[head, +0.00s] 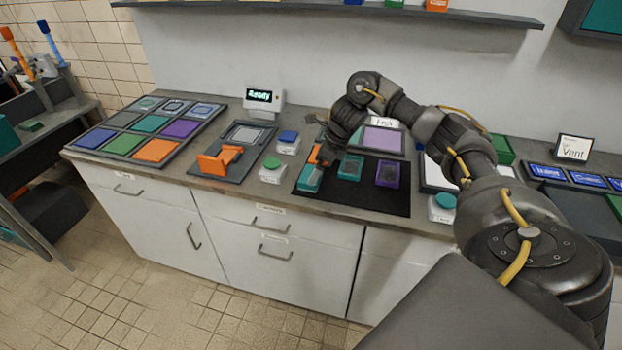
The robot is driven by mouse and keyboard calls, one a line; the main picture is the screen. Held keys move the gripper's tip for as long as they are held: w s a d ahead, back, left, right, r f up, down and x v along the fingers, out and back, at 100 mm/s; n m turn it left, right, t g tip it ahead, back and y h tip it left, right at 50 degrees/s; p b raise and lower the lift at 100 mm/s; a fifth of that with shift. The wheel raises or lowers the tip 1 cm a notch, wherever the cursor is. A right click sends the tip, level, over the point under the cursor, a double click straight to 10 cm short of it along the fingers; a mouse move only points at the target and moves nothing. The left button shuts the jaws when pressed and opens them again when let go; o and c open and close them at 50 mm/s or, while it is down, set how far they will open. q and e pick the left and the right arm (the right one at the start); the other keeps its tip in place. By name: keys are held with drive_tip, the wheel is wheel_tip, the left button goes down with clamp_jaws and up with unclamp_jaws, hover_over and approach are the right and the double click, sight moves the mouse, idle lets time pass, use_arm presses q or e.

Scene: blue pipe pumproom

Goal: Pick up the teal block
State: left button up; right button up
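Two teal blocks are on the black mat (350,202) on the counter: a left teal block (310,178) near the mat's left edge, and a middle teal block (350,167). A purple block (387,174) stands to their right. My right gripper (326,158) points down at the mat's left side, just behind and above the left teal block. The gripper's fingers are dark and small here, so their opening and any contact with a block cannot be made out. A bit of orange (313,155) shows beside the fingers, partly hidden. My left gripper is out of view.
A coloured tile board (150,134) lies at the left. An orange object (220,160) rests on a grey plate. A green button (272,165) and a blue button (288,137) stand left of the mat. A teal button (444,202) is at its right. A shelf (340,10) hangs above.

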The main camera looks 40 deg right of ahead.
drive_tip(key=p+x, duration=0.1)
drive_tip(key=x, duration=0.3)
drive_tip(key=shift+w+f, duration=0.25)
drive_tip(key=shift+f, duration=0.05)
drive_tip(key=c, duration=0.9)
